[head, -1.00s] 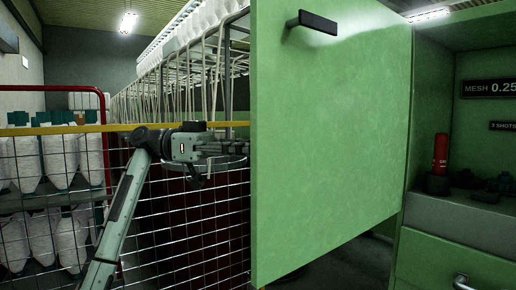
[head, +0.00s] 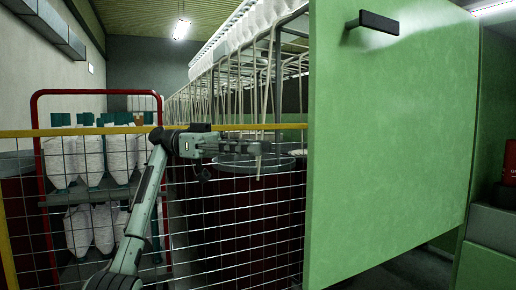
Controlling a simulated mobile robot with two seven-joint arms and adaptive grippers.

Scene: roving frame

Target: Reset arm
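My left arm comes up from the lower left of the head view, bends, and points to the right. My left gripper (head: 270,148) is at its end, level and side-on, in front of the wire mesh fence. It lies to the left of the green door panel (head: 390,150), with a small gap in the picture between them. I see nothing clearly held in it. Its fingers are dark and seen edge-on, so their opening cannot be told. My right gripper is out of view.
The green door with a black handle (head: 372,22) stands open on the right. A mesh fence with a yellow rail (head: 80,132) crosses the left and middle. Behind it are a red-framed rack (head: 37,110) of white cones and a round grey rim (head: 235,162).

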